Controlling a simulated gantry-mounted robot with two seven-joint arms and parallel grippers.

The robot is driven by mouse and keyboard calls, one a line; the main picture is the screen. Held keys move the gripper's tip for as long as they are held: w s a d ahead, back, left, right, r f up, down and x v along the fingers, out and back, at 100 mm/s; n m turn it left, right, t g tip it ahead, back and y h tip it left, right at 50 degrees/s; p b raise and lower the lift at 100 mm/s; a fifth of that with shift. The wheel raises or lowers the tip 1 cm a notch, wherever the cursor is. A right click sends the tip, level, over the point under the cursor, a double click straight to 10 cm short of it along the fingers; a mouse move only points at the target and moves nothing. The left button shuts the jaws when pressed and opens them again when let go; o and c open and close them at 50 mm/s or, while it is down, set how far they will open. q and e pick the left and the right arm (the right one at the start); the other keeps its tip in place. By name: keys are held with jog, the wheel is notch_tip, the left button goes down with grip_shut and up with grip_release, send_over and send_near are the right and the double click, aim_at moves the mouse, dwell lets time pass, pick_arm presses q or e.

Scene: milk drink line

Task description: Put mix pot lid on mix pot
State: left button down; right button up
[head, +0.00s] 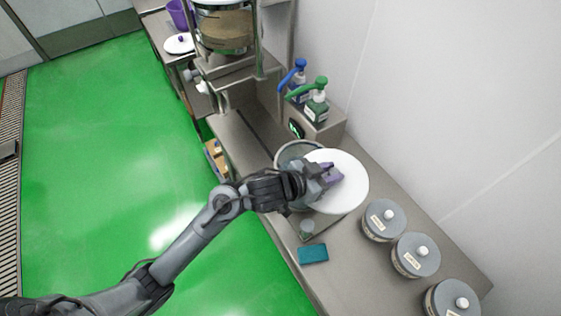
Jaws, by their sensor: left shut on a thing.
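My left gripper (325,179) is shut on the purple knob of a round white lid, the mix pot lid (348,193). The lid is over the right part of a round, clear-walled pot, likely the mix pot (288,153), on the steel counter. The pot's left and back rim shows beside the lid, so the lid is off to the right of it. Whether the lid touches the rim I cannot tell. My gripper and wrist hide much of the pot. My right gripper is not in view.
Grey-lidded canisters (383,220) stand along the counter's right side. A teal sponge (313,254) lies in front. Another white lid (180,43) and a purple container (180,14) are at the far left.

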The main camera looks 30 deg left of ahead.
pick_arm(q)
jog(key=shift+a+r+p, duration=0.2)
jog(key=shift+a+r, duration=0.1)
jog(key=shift+r, duration=0.2)
jog(key=shift+a+r+p, duration=0.15)
jog(key=shift+a+r, duration=0.1)
jog(key=shift+r, duration=0.2)
jog(key=shift+w+a, duration=0.15)
jog(key=w+a+f+p, duration=0.2)
jog(key=w+a+f, duration=0.4)
jog(key=a+f, duration=0.3)
jog(key=shift+w+a+f, duration=0.15)
jog(key=shift+w+f, duration=0.2)
jog(key=shift+f, duration=0.45)
jog(key=shift+f, duration=0.2)
jog(key=c, duration=0.8)
grip_release()
jog(key=shift+c, duration=0.2)
